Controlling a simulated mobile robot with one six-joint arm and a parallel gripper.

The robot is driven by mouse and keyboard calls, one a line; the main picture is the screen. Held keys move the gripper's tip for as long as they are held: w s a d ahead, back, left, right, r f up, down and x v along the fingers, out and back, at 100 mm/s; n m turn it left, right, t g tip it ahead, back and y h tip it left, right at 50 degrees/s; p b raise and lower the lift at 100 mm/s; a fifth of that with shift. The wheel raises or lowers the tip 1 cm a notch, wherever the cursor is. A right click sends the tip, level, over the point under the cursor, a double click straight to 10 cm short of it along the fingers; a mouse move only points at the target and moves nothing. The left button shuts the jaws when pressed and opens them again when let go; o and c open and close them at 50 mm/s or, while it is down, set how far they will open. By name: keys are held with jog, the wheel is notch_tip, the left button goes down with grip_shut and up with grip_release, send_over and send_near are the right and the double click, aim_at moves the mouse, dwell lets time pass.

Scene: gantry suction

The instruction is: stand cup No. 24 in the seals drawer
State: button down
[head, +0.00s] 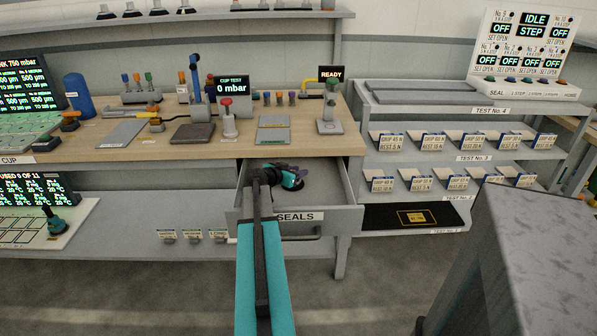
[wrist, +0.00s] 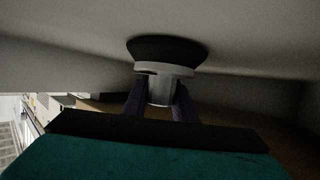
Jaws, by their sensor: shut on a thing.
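The seals drawer (head: 335,215) is pulled out below the bench top, with the label SEALS on its front. My gripper (head: 301,174) is inside the drawer's outline, towards its back. In the wrist view, my gripper (wrist: 160,100) is shut on a suction cup (wrist: 166,50), with its two dark fingers on either side of the pale grey fitting. The cup's wide black lip faces a plain grey surface and is touching it or very close; I cannot tell which. No number is readable on the cup. In the head view the cup is hidden or too small to make out.
The bench top (head: 180,148) overhangs the drawer's back and carries a cup test stand (head: 229,122) and several small tools. A rack of labelled bins (head: 440,160) stands to the right. A grey block (head: 520,260) fills the lower right. The drawer floor looks largely bare.

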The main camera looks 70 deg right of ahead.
jog(key=shift+f, duration=0.15)
jog(key=c, duration=1.4)
grip_release()
jog(key=shift+c, duration=0.2)
jog(key=shift+a+r, duration=0.1)
jog(key=shift+r, duration=0.15)
jog(key=v, duration=1.1)
jog(key=shift+a+b, duration=0.2)
jog(key=shift+b, duration=0.2)
jog(key=shift+w+a+r, duration=0.1)
jog(key=shift+a, duration=0.05)
jog(key=shift+r, duration=0.15)
